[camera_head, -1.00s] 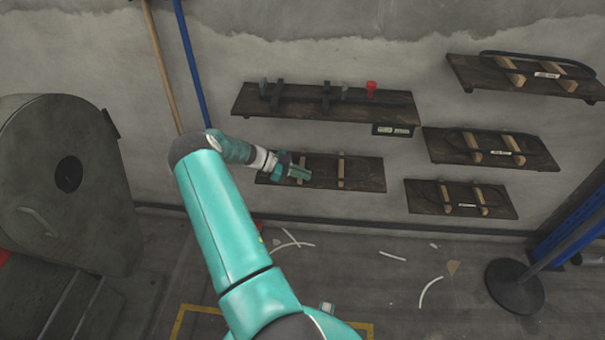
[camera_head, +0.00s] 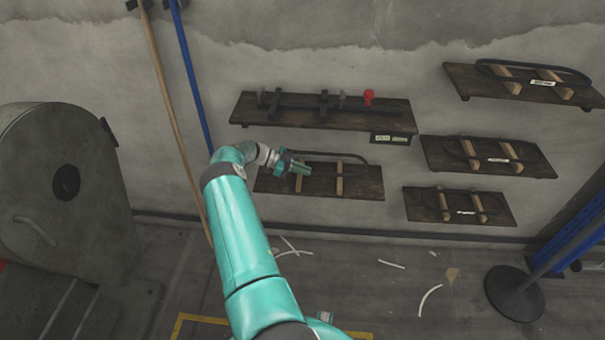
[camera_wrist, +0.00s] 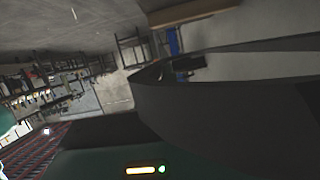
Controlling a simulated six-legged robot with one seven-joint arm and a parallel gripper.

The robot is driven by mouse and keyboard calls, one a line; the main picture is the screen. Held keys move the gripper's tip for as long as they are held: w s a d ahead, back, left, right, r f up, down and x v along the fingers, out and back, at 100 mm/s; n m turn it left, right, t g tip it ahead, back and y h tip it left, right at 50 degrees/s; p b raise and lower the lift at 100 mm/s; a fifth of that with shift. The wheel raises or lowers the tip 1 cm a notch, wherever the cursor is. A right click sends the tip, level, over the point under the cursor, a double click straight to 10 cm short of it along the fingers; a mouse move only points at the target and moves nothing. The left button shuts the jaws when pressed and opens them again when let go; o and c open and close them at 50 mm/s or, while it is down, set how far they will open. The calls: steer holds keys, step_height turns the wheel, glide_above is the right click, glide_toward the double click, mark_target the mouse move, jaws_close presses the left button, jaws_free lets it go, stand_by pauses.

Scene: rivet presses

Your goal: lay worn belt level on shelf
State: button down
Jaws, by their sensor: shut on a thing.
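The worn belt (camera_head: 345,154) is a thin dark loop reaching right from my gripper (camera_head: 300,168), above the back part of the lower left shelf (camera_head: 370,187). In the wrist view a wide dark band of the belt (camera_wrist: 225,115) passes close before the camera. My gripper is shut on the belt at its left part, over the left half of that shelf. The shelf is a dark plank with two pale wooden bars (camera_head: 340,180); my gripper partly hides the left one. I cannot tell whether the belt touches the bars.
Right above hangs a plank (camera_head: 390,107) with dark metal fittings, a red knob (camera_head: 368,96) and a label box. Three right-hand shelves (camera_head: 475,83) hold labelled dark belts. A broom-like pole stands left. White strips litter the floor.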

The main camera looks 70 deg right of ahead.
steer(key=shift+w+d+f, duration=0.1)
steer(key=shift+d+f, duration=0.25)
steer(key=shift+f, duration=0.65)
steer(key=shift+w+d+f, duration=0.1)
steer(key=shift+d+f, duration=0.3)
steer(key=shift+f, duration=0.65)
steer(key=shift+w+d+f, duration=0.1)
steer(key=shift+d+f, duration=0.25)
steer(key=shift+f, duration=0.65)
steer(key=c, duration=1.5)
jaws_free()
